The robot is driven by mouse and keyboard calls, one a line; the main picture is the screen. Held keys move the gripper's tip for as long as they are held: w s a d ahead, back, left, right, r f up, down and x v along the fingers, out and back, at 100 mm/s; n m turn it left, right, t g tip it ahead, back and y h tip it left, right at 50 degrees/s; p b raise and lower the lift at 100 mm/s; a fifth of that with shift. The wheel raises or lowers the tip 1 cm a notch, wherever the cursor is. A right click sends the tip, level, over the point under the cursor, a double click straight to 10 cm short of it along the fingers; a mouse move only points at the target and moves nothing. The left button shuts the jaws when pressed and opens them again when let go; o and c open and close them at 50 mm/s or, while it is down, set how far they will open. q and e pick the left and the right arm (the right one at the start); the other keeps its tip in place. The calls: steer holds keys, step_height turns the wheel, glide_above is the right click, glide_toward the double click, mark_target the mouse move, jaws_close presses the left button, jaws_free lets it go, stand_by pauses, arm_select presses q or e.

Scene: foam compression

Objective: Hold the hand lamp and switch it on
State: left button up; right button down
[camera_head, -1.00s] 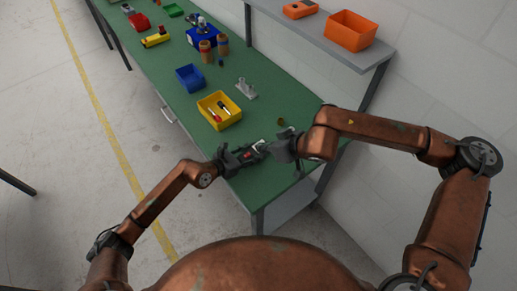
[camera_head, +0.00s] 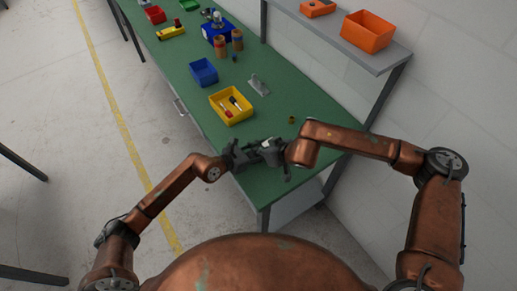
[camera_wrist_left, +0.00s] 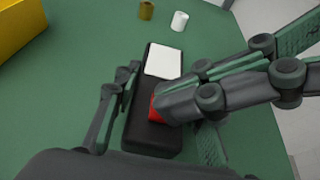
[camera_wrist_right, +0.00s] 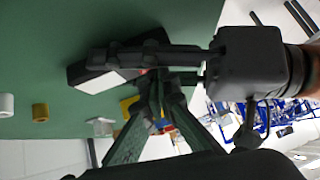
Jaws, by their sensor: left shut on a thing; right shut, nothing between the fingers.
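The hand lamp, a black box with a white panel and a red switch, shows in the left wrist view (camera_wrist_left: 152,130). My left gripper (camera_head: 246,157) is shut on its sides over the green table. My right gripper (camera_head: 272,152) comes in from the right, fingers shut and empty. In the left wrist view its fingertips (camera_wrist_left: 165,104) lie over the red switch (camera_wrist_left: 155,112) and hide part of it; I cannot tell if they press it. The white panel (camera_wrist_left: 163,61) looks plain white; I cannot tell if it is lit.
A yellow bin (camera_head: 241,117) with screwdrivers, a blue bin (camera_head: 203,72) and a grey metal part (camera_head: 259,85) stand farther along the green bench. A small brown cylinder (camera_head: 291,120) stands near the right edge. A raised shelf (camera_head: 330,35) at the right carries an orange bin (camera_head: 368,32).

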steer(key=shift+s+f, duration=0.15)
steer(key=shift+f, duration=0.2)
steer(key=shift+w+d+r, duration=0.1)
steer(key=shift+w+d, duration=0.45)
steer(key=shift+d, duration=0.1)
steer(key=shift+r, duration=0.1)
